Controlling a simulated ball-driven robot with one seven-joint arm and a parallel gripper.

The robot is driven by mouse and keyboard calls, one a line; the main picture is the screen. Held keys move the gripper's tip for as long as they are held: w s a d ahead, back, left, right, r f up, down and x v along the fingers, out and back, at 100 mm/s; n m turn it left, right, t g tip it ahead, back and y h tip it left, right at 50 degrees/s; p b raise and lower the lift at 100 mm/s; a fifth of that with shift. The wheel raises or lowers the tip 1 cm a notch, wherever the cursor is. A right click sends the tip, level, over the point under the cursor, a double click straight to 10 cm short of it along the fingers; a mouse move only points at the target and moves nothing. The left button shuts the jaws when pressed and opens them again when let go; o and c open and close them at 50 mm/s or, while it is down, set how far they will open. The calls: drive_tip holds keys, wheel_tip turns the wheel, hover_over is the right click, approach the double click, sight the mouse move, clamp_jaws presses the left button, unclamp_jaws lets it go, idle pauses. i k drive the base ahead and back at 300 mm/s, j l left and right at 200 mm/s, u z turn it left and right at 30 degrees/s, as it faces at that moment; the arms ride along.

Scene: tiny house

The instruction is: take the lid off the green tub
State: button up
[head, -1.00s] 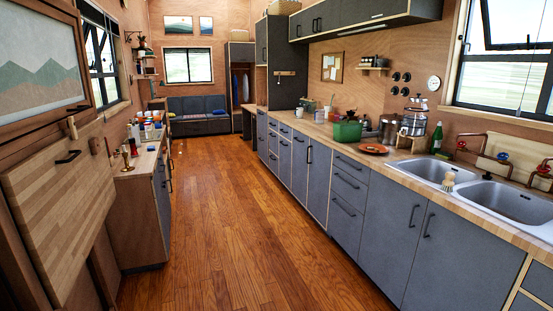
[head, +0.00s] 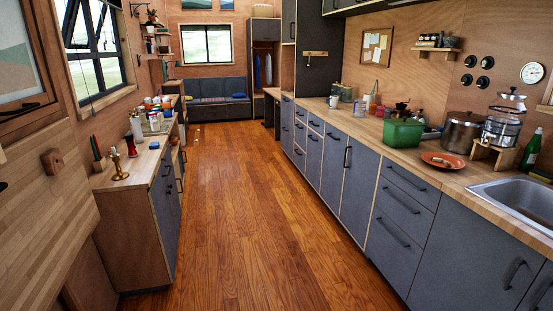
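The green tub (head: 401,134) stands on the right-hand wooden counter, left of the steel pot and beyond the orange plate. It is small in the head view, and I cannot tell clearly how its lid sits. My gripper and arm are not in view.
The wooden floor (head: 215,210) between the two counter rows is clear. An orange plate (head: 442,160), steel pot (head: 462,132), glass dispenser (head: 505,122) and sink (head: 515,200) line the right counter. A left counter (head: 130,176) holds a brass candlestick (head: 118,165).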

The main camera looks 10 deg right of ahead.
sight(406, 122)
drive_tip(key=i+z, duration=0.15)
drive_tip(key=i, duration=0.3)
drive_tip(key=i+j+z, duration=0.15)
drive_tip(key=i, duration=0.35)
drive_tip(key=i+j+z, duration=0.15)
drive_tip(key=i, duration=0.3)
drive_tip(key=i+j+z, duration=0.15)
drive_tip(key=i, duration=0.3)
